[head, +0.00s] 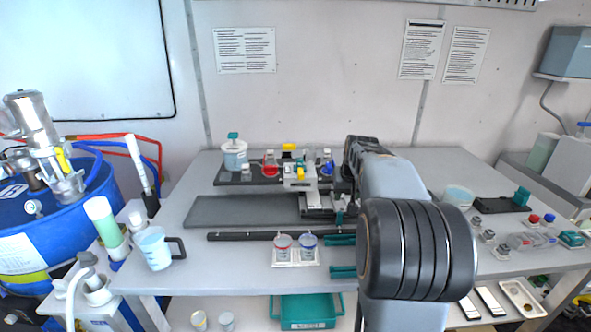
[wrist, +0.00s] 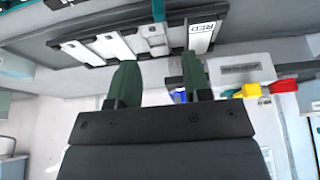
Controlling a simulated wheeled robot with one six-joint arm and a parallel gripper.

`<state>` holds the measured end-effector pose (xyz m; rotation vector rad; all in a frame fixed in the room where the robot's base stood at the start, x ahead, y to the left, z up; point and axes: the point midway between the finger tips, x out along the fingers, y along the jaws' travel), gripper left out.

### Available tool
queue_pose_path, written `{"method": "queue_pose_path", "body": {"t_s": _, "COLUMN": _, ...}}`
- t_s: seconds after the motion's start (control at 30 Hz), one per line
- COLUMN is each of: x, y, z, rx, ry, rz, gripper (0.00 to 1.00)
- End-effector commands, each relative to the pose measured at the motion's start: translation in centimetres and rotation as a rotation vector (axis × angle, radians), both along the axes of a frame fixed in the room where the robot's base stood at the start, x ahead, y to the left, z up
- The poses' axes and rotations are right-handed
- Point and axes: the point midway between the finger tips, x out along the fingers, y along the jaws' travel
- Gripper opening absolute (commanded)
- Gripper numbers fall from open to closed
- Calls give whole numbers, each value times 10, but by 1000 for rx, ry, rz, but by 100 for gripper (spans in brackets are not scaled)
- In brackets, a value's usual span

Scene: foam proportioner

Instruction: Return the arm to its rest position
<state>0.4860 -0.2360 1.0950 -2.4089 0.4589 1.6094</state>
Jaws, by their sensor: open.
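My arm (head: 395,180) reaches forward over the workbench (head: 450,170) from the right of centre in the head view. Its far end is bent down near the small grey-and-white apparatus (head: 300,177). In the wrist view my gripper (wrist: 159,82) shows two green fingers spread apart with nothing between them. Beyond the fingers is a dark rail with white plates (wrist: 110,46), one labelled RED (wrist: 203,35). I cannot tell whether the fingers touch it. In the head view the arm hides most of the gripper.
A blue drum (head: 60,225) with a metal pump stands at left. A jug (head: 155,248), two small cups (head: 295,245) and a dark mat (head: 240,210) are on the bench. Small jars and trays sit at right. A teal bin (head: 305,310) is below. A coloured handle (wrist: 250,90) is right of the fingers.

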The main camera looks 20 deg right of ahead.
Motion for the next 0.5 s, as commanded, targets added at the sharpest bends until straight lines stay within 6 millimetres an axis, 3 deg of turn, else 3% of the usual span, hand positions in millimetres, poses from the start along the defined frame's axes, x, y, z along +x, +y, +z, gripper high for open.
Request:
{"method": "queue_pose_path", "body": {"t_s": 0.17, "x": 0, "y": 0, "z": -1, "rx": 6, "ry": -1, "rz": -17, "gripper": 45}}
{"method": "queue_pose_path", "body": {"t_s": 0.27, "x": -15, "y": 7, "z": -26, "rx": 38, "ry": 51, "rz": -43, "gripper": 45}}
{"method": "queue_pose_path", "body": {"t_s": 0.37, "x": -43, "y": 39, "z": -43, "rx": 65, "ry": 100, "rz": -40, "gripper": 45}}
{"method": "queue_pose_path", "body": {"t_s": 0.5, "x": -92, "y": 113, "z": -56, "rx": 71, "ry": 143, "rz": 44, "gripper": 45}}
